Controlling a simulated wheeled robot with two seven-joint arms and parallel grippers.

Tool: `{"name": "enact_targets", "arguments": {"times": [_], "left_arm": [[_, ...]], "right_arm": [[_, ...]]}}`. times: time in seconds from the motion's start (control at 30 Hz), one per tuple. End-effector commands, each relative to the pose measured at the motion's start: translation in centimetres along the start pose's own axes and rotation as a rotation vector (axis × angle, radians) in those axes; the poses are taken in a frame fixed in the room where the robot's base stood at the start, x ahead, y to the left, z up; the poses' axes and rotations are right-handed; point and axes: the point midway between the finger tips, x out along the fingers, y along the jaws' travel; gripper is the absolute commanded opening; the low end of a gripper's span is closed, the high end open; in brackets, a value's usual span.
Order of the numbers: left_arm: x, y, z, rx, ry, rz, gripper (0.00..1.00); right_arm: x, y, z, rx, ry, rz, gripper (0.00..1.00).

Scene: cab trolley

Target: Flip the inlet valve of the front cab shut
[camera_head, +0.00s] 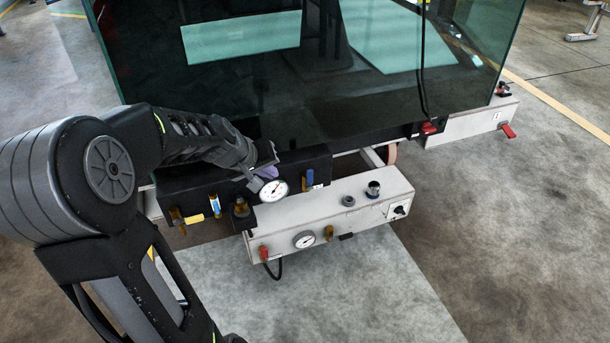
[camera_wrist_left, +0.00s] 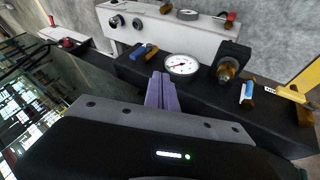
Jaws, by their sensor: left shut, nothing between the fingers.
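The black manifold block (camera_head: 190,185) on the trolley carries several small valves. They include a yellow-handled valve (camera_head: 193,219), a blue-and-white-handled valve (camera_head: 215,204) and a blue-handled valve (camera_head: 309,179). No readable label shows which one is the front cab's inlet valve. My left gripper (camera_head: 267,173) is over this block, beside the round white gauge (camera_head: 273,190). In the left wrist view its purple fingers (camera_wrist_left: 160,77) are shut and empty, between the blue-handled valve (camera_wrist_left: 138,52) and the gauge (camera_wrist_left: 181,65). The yellow handle (camera_wrist_left: 291,93) is at the right. My right gripper is not in view.
A white box (camera_head: 350,195) with another gauge (camera_head: 305,240), a red lever (camera_head: 264,252) and a black knob (camera_head: 399,210) sits in front of the block. A large glass panel (camera_head: 330,60) rises behind. Red handles (camera_head: 508,131) are at the right. The floor in front is clear.

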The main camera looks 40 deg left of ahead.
Motion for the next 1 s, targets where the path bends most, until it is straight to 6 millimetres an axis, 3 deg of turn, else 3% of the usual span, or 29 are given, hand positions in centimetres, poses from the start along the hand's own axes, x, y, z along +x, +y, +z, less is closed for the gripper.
{"name": "enact_targets", "arguments": {"times": [0.27, 0.43, 0.67, 0.9, 1.0], "left_arm": [[0.3, 0.0, 0.0, 0.0, 0.0, -0.001, 0.0], [1.6, -0.1, 0.1, 0.0, -0.002, -0.002, 0.0], [5.5, -0.1, 0.2, 0.0, -0.003, 0.001, 0.0], [10.7, 0.0, 0.3, 0.002, -0.003, 0.002, 0.0], [10.9, 1.6, 0.1, 0.005, 0.001, 0.003, 0.0]], "right_arm": [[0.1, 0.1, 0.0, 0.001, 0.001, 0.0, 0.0], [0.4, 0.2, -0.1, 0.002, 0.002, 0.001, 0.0], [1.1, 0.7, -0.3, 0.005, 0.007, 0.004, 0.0], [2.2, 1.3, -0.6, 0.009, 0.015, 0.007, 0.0], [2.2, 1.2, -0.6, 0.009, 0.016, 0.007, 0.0]]}}
